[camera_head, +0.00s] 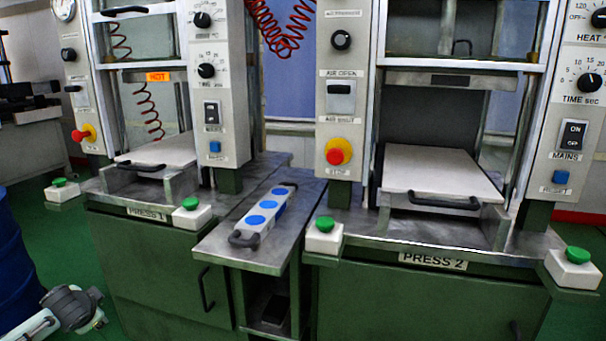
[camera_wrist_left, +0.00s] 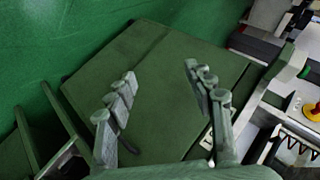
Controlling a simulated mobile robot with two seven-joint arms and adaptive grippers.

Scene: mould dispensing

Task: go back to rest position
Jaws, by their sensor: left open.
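My left gripper (camera_wrist_left: 160,72) shows in the left wrist view with its two fingers spread apart and nothing between them. Behind the fingers is a dark green cabinet-like surface over a green floor. In the head view, part of my left arm (camera_head: 75,308) shows at the bottom left corner, low beside the green press cabinet; I cannot make out its fingers there. My right gripper is in neither view.
A blue drum (camera_head: 12,262) stands at the left edge, close to my arm. Green floor shows between.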

